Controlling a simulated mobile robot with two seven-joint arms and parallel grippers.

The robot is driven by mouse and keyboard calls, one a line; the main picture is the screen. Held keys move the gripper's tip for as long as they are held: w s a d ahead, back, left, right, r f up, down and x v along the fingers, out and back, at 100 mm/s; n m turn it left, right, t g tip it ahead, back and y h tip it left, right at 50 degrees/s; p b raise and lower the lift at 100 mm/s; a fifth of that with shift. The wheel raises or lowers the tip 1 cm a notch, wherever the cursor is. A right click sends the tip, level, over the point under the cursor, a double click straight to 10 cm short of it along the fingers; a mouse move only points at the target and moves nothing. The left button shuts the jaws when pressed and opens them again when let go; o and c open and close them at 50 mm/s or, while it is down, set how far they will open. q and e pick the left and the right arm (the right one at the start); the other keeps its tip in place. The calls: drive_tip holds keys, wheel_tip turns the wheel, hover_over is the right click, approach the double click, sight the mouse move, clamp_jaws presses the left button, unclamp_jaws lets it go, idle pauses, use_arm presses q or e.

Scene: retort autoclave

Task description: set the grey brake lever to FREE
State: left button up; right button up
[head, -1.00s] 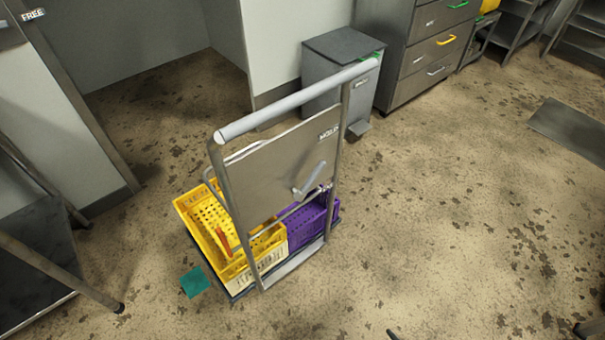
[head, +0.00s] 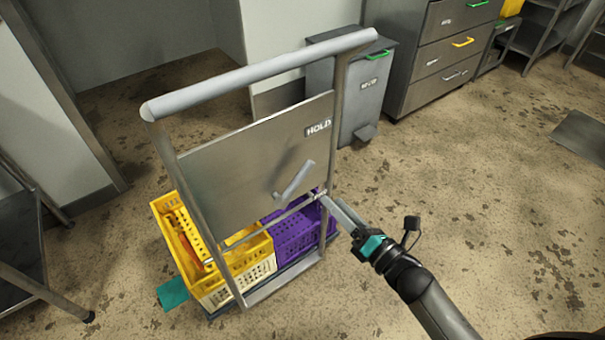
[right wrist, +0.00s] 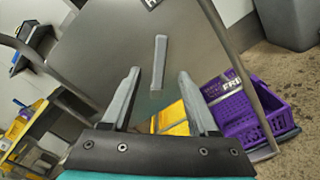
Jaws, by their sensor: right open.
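The grey brake lever (head: 296,179) is on the steel panel (head: 235,150) of a trolley. Its long arm slants up to the right, toward the HOLD label (head: 319,129). My right gripper (head: 331,203) is open and empty, right of and below the lever in the head view. In the right wrist view the lever appears between its spread fingers (right wrist: 160,74), beyond the tips, with no contact visible. My left gripper is not in view.
The trolley has a grey push handle (head: 262,72) above the panel. A yellow crate (head: 236,268) and a purple crate (head: 298,234) sit on its base. A grey pedal bin (head: 352,92) and drawers (head: 440,50) stand behind. Floor at the right is open.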

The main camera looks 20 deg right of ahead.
sight(306, 175)
drive_tip(key=b+x, duration=0.2)
drive_tip(key=x, duration=0.8)
drive_tip(key=shift+w+f, duration=0.15)
drive_tip(key=shift+w, duration=0.05)
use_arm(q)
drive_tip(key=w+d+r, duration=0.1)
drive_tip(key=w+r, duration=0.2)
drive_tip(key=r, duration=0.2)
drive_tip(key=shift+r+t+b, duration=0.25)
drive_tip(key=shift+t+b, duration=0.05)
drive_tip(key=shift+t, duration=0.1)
use_arm(e)
drive_tip(key=shift+x, duration=0.85)
drive_tip(key=shift+c, duration=0.2)
clamp_jaws()
